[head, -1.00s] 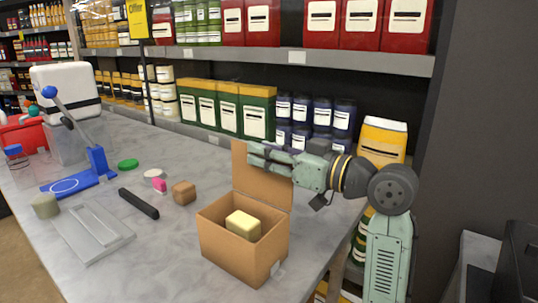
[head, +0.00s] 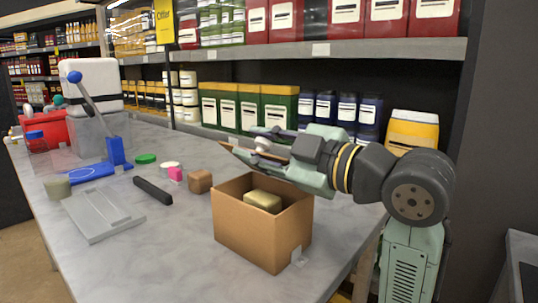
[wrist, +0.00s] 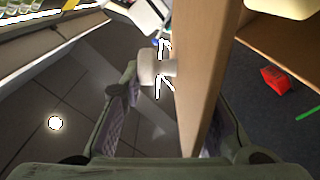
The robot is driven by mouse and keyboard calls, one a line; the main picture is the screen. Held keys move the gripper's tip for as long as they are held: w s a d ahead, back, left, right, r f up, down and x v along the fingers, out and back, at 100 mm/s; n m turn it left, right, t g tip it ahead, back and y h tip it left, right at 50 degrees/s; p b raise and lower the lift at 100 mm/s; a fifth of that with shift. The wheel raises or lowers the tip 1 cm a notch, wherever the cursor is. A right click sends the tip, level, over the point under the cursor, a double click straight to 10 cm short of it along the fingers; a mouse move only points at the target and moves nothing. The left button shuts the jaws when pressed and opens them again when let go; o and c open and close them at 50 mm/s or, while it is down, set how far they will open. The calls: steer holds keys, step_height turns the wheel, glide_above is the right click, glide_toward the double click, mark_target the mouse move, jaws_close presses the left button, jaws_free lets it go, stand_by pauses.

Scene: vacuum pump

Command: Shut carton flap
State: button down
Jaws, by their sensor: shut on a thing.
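The brown carton (head: 245,230) stands open-topped near the table's right edge, with a pale yellow block (head: 262,201) inside. Its flap (head: 239,154) shows as a thin brown strip above the far side, tilted toward the opening and mostly hidden by my gripper (head: 263,143). In the wrist view the flap (wrist: 196,75) runs between the fingers of my gripper (wrist: 178,112), which is shut on it. A white knob (wrist: 150,68) sits on the flap's left face. The carton opening is still uncovered.
A blue lever device (head: 115,151) stands farther left. Stocked shelves (head: 330,50) rise behind the table (head: 170,250).

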steer(key=shift+s+a+f+n+b, duration=0.3)
steer(key=shift+f+n+b, duration=0.3)
steer(key=shift+n+b, duration=0.25)
steer(key=shift+s+a+f+n+b, duration=0.2)
steer(key=shift+s+f+n+b, duration=0.35)
steer(key=shift+n+b, duration=0.3)
steer(key=shift+s+a+f+n+b, duration=0.25)
steer(key=shift+f+n+b, duration=0.45)
steer(key=shift+n, duration=0.2)
steer(key=c, duration=1.3)
jaws_free()
step_height(320, 180, up, 10)
